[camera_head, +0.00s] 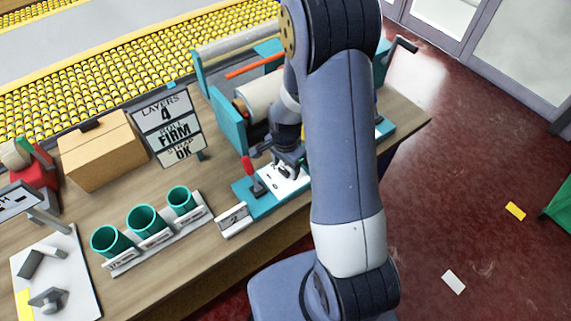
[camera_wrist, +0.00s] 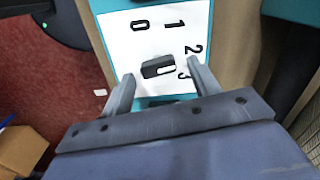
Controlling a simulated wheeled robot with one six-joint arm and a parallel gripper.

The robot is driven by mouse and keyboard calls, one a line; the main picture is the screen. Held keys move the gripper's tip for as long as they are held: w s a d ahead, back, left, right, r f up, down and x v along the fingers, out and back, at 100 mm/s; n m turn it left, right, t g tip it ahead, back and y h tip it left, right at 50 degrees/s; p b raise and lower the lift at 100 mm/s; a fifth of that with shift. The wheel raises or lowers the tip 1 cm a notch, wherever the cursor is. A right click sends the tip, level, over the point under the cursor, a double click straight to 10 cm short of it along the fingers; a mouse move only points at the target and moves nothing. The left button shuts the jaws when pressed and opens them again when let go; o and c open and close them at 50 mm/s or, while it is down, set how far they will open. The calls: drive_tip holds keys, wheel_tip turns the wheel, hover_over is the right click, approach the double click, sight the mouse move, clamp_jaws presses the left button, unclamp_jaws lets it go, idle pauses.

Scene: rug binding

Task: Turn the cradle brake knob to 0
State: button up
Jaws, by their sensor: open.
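The brake knob (camera_wrist: 158,67) is a small dark knob with a white mark, in the middle of a white dial plate (camera_wrist: 120,35). The plate carries the numbers 0, 1, 2 and 3. The knob's white mark faces right in the wrist view, nearest the 3, which is partly covered by a finger. My gripper (camera_wrist: 163,87) is open, with one finger on each side of the knob and apart from it. In the head view my gripper (camera_head: 289,163) hangs over the plate (camera_head: 270,181) on the teal base and hides the knob.
A red-handled lever (camera_head: 248,167) stands left of the plate. A teal cradle (camera_head: 228,120) with a roll is behind. A sign (camera_head: 167,128), a cardboard box (camera_head: 103,152) and several teal cups (camera_head: 146,220) stand left on the bench. Red floor lies right.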

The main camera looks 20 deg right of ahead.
drive_tip(key=shift+c, duration=0.5)
drive_tip(key=c, duration=0.9)
drive_tip(key=shift+n, duration=0.3)
drive_tip(key=n+b, duration=0.2)
drive_tip(key=n, duration=0.1)
drive_tip(key=shift+w+f+n+b, duration=0.1)
drive_tip(key=shift+n+b, duration=0.2)
drive_tip(key=shift+b, duration=0.05)
drive_tip(key=n+b, duration=0.1)
drive_tip(key=n, duration=0.1)
drive_tip(key=n+b, duration=0.1)
drive_tip(key=n, duration=0.2)
drive_tip(key=shift+w+a, duration=0.1)
drive_tip(key=shift+a, duration=0.1)
drive_tip(key=n+b, duration=0.1)
drive_tip(key=n, duration=0.4)
drive_tip(key=shift+a+n+b, duration=0.15)
drive_tip(key=shift+n+b, duration=0.25)
drive_tip(key=n+b, duration=0.1)
drive_tip(key=n, duration=0.3)
drive_tip(key=shift+a+n, duration=0.1)
drive_tip(key=shift+n, duration=0.3)
